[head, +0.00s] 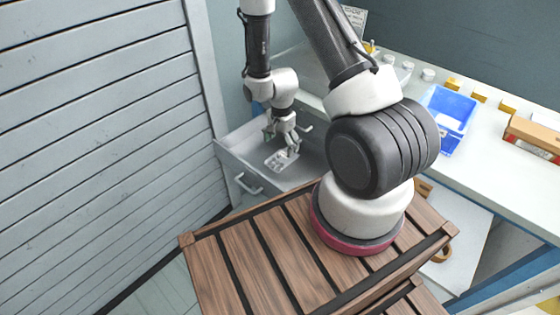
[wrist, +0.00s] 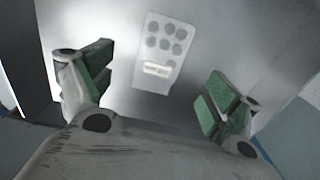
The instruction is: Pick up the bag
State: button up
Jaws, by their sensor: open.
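The bag (head: 277,162) is small, clear and flat, with several grey round items inside. It lies on the floor of an open grey drawer (head: 231,162). In the wrist view the bag (wrist: 165,50) lies beyond and between my fingertips, a little above the picture's middle. My gripper (head: 289,146) is over the drawer, close to the bag in the head view. In the wrist view my gripper (wrist: 154,92) is open, its green-padded fingers wide apart with nothing between them. I cannot tell the exact height above the bag.
Drawer walls stand close around my gripper, with a handle (head: 248,186) on the front. A white bench (head: 480,125) at right bears a blue bin (head: 450,108), yellow blocks and a cardboard box (head: 535,134). A slatted grey wall (head: 90,120) is at left.

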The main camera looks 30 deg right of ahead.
aim_at(281, 157)
notch_tip(281, 157, down, 7)
jog(key=shift+w+d+r, duration=0.1)
jog(key=shift+w+r, duration=0.05)
jog(key=c, duration=1.1)
